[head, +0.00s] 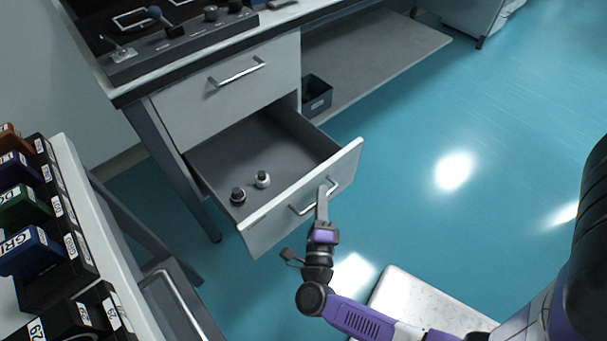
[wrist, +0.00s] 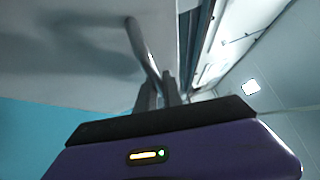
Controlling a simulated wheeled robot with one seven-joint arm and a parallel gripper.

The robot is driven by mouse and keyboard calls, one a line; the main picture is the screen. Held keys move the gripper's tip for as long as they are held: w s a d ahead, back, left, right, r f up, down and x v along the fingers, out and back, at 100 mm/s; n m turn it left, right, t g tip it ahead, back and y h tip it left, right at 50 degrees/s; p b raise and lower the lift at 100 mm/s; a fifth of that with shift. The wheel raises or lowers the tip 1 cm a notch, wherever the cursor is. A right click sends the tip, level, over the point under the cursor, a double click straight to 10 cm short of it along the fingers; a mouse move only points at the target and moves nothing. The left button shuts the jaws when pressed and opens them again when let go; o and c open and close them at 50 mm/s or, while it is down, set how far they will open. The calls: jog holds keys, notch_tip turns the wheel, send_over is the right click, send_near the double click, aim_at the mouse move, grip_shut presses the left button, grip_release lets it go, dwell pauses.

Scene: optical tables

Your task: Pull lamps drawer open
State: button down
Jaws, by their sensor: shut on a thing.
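The lower drawer (head: 258,238) of the white cabinet is pulled well out, and its dark inside shows. Two small lamp-like knobs, one black (head: 238,196) and one white (head: 262,179), stand on its floor. My gripper (head: 322,197) is at the drawer's front, shut on its metal bar handle (head: 302,210). In the wrist view the fingers (wrist: 160,92) close around the handle bar (wrist: 143,45). The gripped part of the bar is partly hidden by the fingers.
The upper drawer (head: 210,95) is shut. A dark bin (head: 316,95) stands on the low shelf (head: 375,62) to the right. A rack of labelled boxes (head: 30,205) is at the left. Teal floor (head: 430,120) lies clear to the right.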

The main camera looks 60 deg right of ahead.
jog(key=shift+s+a+p, duration=0.1)
jog(key=shift+s+a, duration=0.2)
jog(key=shift+s, duration=0.6)
jog(key=shift+s+a+p, duration=0.1)
jog(key=shift+s+a, duration=0.15)
jog(key=shift+s, duration=0.7)
jog(key=shift+s+a+p, duration=0.1)
jog(key=shift+s+a, duration=0.2)
jog(key=shift+s, duration=0.6)
jog(key=c, duration=1.5)
grip_release()
jog(key=v, duration=0.7)
jog(key=shift+s+a, duration=0.25)
jog(key=shift+a, duration=0.05)
jog(key=shift+f, duration=0.1)
